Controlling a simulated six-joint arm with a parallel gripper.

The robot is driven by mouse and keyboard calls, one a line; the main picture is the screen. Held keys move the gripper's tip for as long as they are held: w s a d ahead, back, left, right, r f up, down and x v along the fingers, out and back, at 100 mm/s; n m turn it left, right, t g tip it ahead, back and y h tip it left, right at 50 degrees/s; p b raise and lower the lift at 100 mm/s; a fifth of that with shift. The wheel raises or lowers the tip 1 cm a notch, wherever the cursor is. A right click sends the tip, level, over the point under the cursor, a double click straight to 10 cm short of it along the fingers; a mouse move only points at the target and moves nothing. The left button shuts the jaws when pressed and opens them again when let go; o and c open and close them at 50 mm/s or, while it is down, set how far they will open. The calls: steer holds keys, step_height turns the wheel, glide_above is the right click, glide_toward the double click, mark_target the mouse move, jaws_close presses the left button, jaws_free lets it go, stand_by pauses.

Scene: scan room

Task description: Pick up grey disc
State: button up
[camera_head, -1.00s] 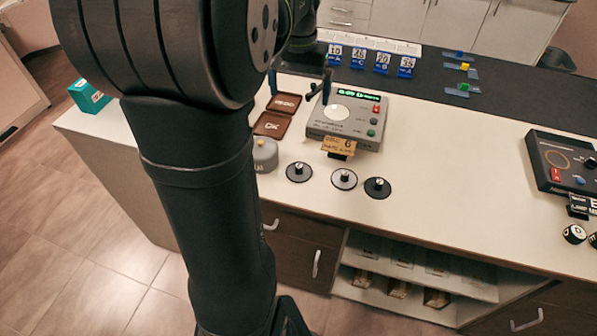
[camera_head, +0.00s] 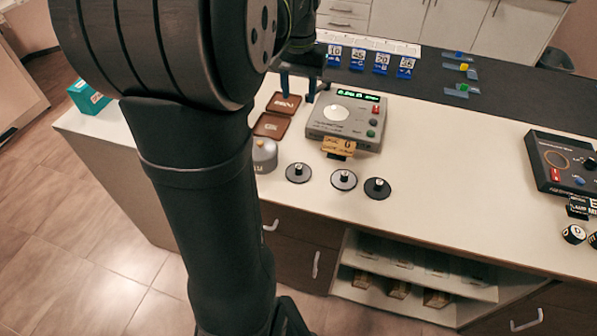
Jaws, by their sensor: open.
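Three small discs with knobs lie in a row on the white counter. Which one is the named grey disc is not certain; the middle looks greyest. My gripper (camera_head: 298,93) is open, with nothing seen between its fingers. It hangs behind the discs, over or near the far brown tray (camera_head: 285,103) and left of the scale. My arm hides part of the counter's left side.
A grey scale (camera_head: 345,120) with a lit green display stands behind the discs, with a yellow tag in front. A brown tray marked OK (camera_head: 270,125) and a grey weight (camera_head: 264,155) lie left. A dark console (camera_head: 565,163) stands right. The counter between is clear.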

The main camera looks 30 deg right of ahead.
steer(key=a+f+n+h, duration=0.25)
steer(key=f+n, duration=0.25)
steer(key=n, duration=0.5)
steer(key=n+h, duration=0.2)
steer(key=n, duration=1.4)
glide_above(297, 167)
steer(key=a, duration=0.2)
steer(key=f, duration=1.5)
steer(key=shift+s+a+f, duration=0.15)
steer(key=shift+s+f, duration=0.1)
steer(key=shift+f, duration=0.15)
steer(key=shift+w+x, duration=0.15)
steer(key=shift+x, duration=1.2)
steer(key=shift+w+x, duration=0.15)
steer(key=shift+x, duration=1.2)
steer(key=shift+r, duration=0.1)
jaws_close()
